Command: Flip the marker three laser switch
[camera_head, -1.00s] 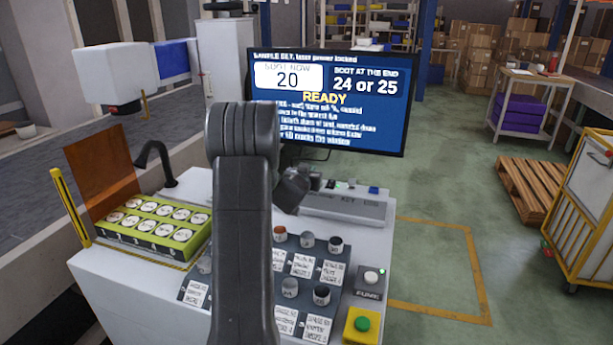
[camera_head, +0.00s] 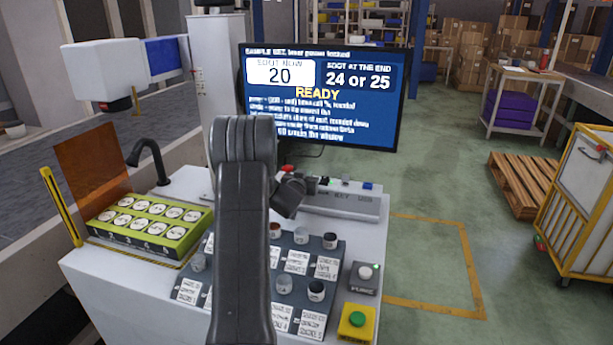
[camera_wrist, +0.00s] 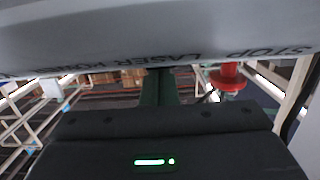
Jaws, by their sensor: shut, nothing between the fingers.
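The grey control strip (camera_head: 345,203) runs along the back of the white machine top, below the screen.
A green tray (camera_head: 150,232) of round pieces stands left. A dark panel of knobs (camera_head: 300,262), a fume switch (camera_head: 364,276) and a green button on yellow (camera_head: 357,320) are in front.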

